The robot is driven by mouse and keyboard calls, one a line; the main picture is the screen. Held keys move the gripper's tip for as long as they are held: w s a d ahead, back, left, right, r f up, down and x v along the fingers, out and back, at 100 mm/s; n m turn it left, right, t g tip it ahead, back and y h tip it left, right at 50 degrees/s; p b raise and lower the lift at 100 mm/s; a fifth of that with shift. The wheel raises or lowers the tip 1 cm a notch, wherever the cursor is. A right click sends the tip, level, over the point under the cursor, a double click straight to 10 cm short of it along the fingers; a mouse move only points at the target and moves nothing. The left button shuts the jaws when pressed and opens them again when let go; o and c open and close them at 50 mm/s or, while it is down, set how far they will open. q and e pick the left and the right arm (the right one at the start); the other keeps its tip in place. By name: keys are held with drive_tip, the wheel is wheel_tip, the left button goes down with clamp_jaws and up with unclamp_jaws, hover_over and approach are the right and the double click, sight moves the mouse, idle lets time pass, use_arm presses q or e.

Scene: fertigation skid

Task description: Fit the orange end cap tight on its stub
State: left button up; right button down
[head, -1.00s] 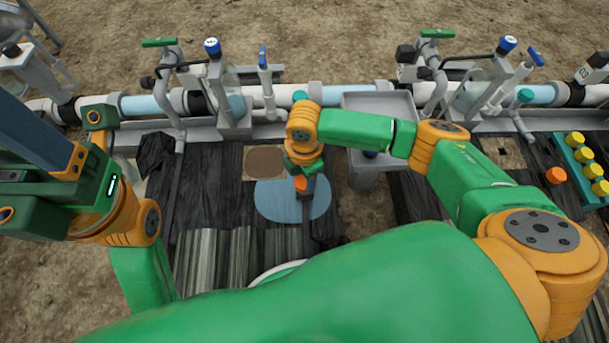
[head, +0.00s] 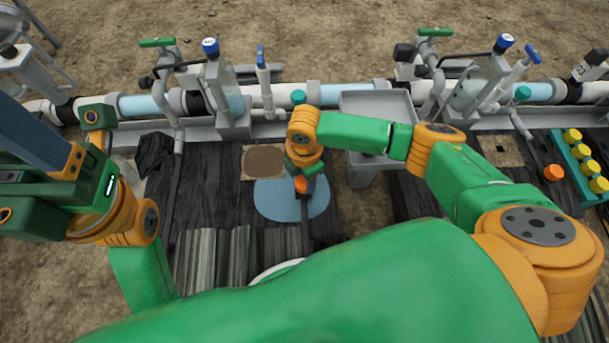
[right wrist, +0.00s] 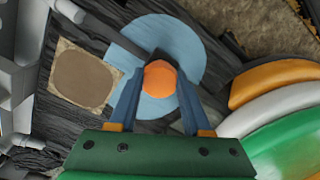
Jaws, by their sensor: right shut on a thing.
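My right gripper (head: 301,181) is low over the round blue patch in the head view. It is shut on the orange end cap (right wrist: 160,78), which shows between its two blue fingers in the right wrist view. The dark stub pipe (right wrist: 115,38) runs in from the upper left and ends at the cap.
The blue patch (head: 275,200) and a brown square (head: 263,161) lie on black sheeting. A grey tray (head: 362,104) stands right of the gripper. Another orange piece (head: 553,172) lies at right beside a teal rack (head: 569,153) of yellow caps. Pipes and valves line the back.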

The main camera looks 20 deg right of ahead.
drive_tip(key=shift+f, duration=0.5)
idle(0.3)
drive_tip(key=c, duration=0.7)
unclamp_jaws()
drive_tip(key=shift+o, duration=0.2)
